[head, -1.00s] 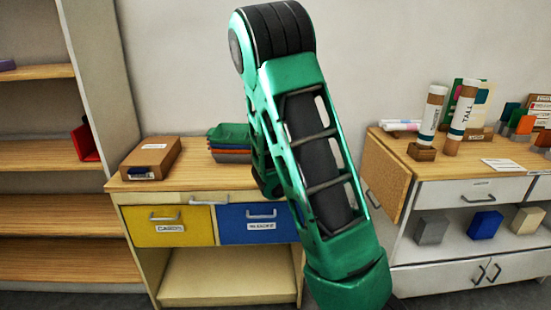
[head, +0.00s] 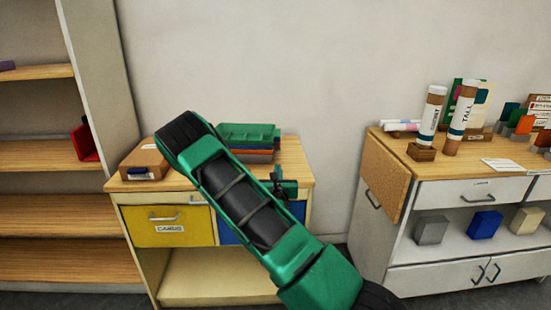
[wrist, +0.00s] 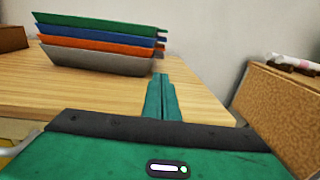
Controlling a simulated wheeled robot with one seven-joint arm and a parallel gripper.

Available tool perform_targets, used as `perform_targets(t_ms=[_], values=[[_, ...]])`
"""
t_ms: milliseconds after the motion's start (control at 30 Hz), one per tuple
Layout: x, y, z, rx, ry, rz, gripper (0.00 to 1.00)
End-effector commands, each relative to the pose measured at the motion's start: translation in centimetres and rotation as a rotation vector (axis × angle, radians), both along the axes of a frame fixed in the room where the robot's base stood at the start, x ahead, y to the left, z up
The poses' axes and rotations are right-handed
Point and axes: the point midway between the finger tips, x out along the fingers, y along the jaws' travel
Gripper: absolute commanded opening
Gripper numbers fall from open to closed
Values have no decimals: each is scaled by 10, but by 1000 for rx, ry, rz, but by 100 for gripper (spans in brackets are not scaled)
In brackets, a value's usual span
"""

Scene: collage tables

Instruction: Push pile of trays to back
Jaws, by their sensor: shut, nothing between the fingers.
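The pile of trays (head: 262,133) stands on the wooden top of the drawer cabinet, towards the back by the wall. In the wrist view the pile (wrist: 100,42) is at upper left, with green on top, then blue, orange and grey. My gripper (head: 288,188) is over the front right part of the cabinet top, in front of the pile and to its right. In the wrist view its fingers (wrist: 160,82) are together and empty, apart from the trays. My arm hides the pile's lower left part in the head view.
A brown box (head: 145,163) sits left of the pile on the cabinet top (head: 297,165). A shelf unit stands at left. At right, a white cabinet with a cork side panel (head: 384,174) holds tubes and cards. The cabinet top right of the pile is clear.

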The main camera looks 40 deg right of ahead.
Motion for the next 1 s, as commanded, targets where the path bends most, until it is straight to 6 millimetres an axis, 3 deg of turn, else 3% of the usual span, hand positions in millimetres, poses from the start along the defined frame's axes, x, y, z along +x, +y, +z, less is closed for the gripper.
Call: perform_targets(t_ms=[200,1000], values=[[13,-13,3,4,-10,-4,0],[95,-79,2,2,-8,-3,0]])
